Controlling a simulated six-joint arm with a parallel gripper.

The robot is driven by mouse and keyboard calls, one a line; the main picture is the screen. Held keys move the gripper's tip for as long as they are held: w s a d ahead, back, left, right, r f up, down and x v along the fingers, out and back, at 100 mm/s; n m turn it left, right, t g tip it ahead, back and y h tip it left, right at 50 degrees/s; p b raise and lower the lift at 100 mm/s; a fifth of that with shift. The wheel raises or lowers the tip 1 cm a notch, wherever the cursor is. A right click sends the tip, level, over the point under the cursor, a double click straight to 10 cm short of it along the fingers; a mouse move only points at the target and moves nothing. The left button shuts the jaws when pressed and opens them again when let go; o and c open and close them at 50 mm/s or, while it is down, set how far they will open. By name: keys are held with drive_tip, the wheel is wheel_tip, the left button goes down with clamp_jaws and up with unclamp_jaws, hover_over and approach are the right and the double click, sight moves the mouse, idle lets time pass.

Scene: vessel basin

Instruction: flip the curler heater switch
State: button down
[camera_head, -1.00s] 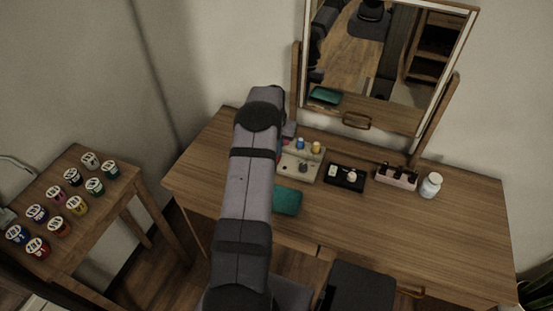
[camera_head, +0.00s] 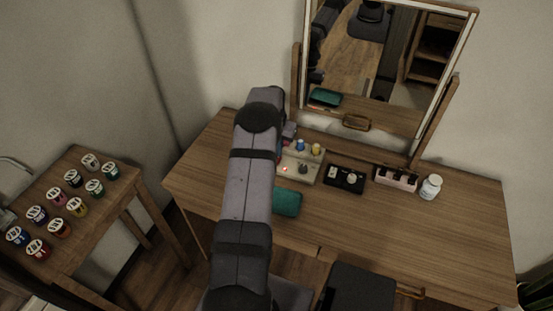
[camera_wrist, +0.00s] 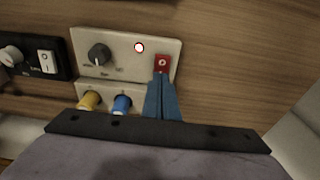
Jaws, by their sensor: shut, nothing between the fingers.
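The cream curler heater (camera_head: 300,166) sits on the wooden dressing table, partly hidden behind my arm in the head view. In the wrist view its panel (camera_wrist: 120,68) has a dark round knob (camera_wrist: 99,54), a lit indicator (camera_wrist: 139,47) with a red rim, and a small red switch (camera_wrist: 162,63) at the right. The indicator shows as a red glow in the head view. A yellow curler (camera_wrist: 89,100) and a blue curler (camera_wrist: 122,103) stand at the heater's edge. My gripper (camera_wrist: 162,80) is shut and empty, its blue fingertips at the switch's lower edge. I cannot tell whether they touch it.
A black control box (camera_head: 345,178) stands right of the heater, then a pink holder (camera_head: 396,177) and a white bottle (camera_head: 430,187). A teal item (camera_head: 286,202) lies in front. The mirror (camera_head: 385,60) rises behind. The table's right front is clear.

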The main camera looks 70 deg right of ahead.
drive_tip(key=shift+r+p, duration=1.55)
drive_tip(key=shift+r, duration=1.4)
drive_tip(key=w+a+r+n, duration=0.4)
drive_tip(key=w+a, duration=0.5)
drive_tip(key=a, duration=0.5)
drive_tip(key=w+a+r+n, duration=0.45)
drive_tip(key=w+a, duration=0.55)
drive_tip(key=a, duration=0.4)
drive_tip(key=s+a+r+n+y, duration=0.15)
drive_tip(key=a+n, duration=0.25)
drive_tip(key=a, duration=1.2)
drive_tip(key=s+a+n, duration=0.5)
drive_tip(key=s+a, duration=0.6)
drive_tip(key=a, duration=0.1)
drive_tip(key=shift+s+a, duration=0.15)
drive_tip(key=shift+a, duration=0.15)
